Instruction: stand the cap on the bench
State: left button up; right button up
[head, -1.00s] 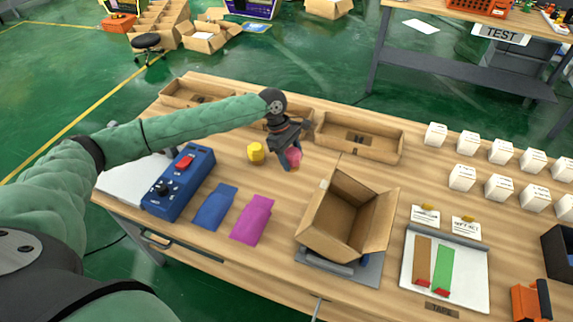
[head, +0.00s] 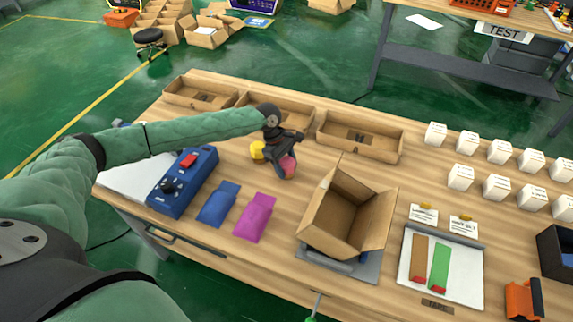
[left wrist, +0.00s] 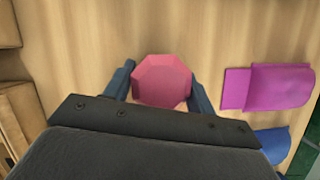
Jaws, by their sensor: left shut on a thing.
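My left gripper (head: 283,163) is shut on a pink, faceted cap (head: 289,167) over the middle of the wooden bench (head: 290,205). In the left wrist view the cap (left wrist: 162,81) sits between the two fingers, with its flat octagonal face showing. I cannot tell whether its underside touches the bench. A yellow faceted piece (head: 257,151) stands on the bench just left of the gripper, partly hidden by it. My right gripper is not in view.
Blue (head: 217,204) and magenta (head: 254,218) pouches lie in front of the gripper. An open carton (head: 345,212) stands to the right, a blue control box (head: 183,181) to the left. Shallow cardboard trays (head: 360,137) line the back. Bare wood surrounds the cap.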

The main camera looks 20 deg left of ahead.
pick_arm(q)
jog(key=o, duration=1)
jog(key=shift+f, duration=0.1)
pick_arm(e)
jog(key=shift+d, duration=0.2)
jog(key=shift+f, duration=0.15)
pick_arm(q)
jog(key=shift+b+v, duration=1.7)
jog(key=shift+v, duration=4.4)
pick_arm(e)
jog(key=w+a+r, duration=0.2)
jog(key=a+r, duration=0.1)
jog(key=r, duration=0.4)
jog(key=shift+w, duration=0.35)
